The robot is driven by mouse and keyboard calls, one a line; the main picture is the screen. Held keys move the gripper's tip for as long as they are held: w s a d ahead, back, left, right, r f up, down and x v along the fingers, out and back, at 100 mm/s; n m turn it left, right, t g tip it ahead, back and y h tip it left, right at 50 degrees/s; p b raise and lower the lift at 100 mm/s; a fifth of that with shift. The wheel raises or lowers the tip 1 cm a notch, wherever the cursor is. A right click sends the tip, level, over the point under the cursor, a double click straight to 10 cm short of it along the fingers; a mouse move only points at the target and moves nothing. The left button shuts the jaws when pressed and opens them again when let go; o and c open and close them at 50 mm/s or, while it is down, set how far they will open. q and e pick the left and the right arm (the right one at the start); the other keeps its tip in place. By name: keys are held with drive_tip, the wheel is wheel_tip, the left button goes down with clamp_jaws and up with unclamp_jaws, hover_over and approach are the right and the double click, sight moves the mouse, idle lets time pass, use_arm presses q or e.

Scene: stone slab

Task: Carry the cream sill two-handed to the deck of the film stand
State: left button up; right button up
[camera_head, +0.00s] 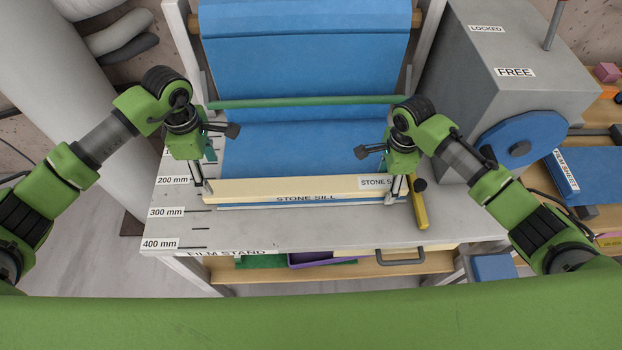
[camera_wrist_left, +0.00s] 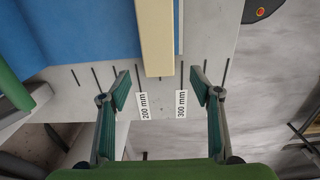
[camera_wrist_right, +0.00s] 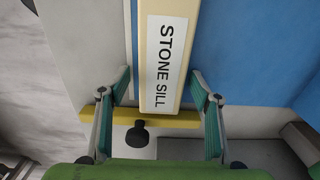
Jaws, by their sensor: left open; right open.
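The cream sill (camera_head: 300,187) is a long bar labelled STONE SILL. It lies across the grey deck of the film stand (camera_head: 270,238), near the 200 to 300 mm marks, with blue film beneath or beside it. My left gripper (camera_head: 207,188) is open at the sill's left end; in the left wrist view the sill's end (camera_wrist_left: 157,50) shows between and beyond its spread fingers. My right gripper (camera_head: 397,190) is open at the right end; in the right wrist view the labelled end (camera_wrist_right: 165,60) lies between its fingers. I cannot tell whether any finger touches the sill.
Blue film (camera_head: 305,60) hangs from a roller behind the sill, with a green bar (camera_head: 305,102) across it. A yellow tool with a black knob (camera_head: 420,208) lies by the sill's right end. A grey box with a blue wheel (camera_head: 520,138) stands at right. The front deck is clear.

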drive_tip(key=shift+r, duration=0.25)
use_arm(q)
wheel_tip(320, 180, up, 3)
drive_tip(key=shift+r, duration=0.1)
use_arm(e)
wheel_tip(320, 180, up, 12)
drive_tip(key=shift+f, duration=0.25)
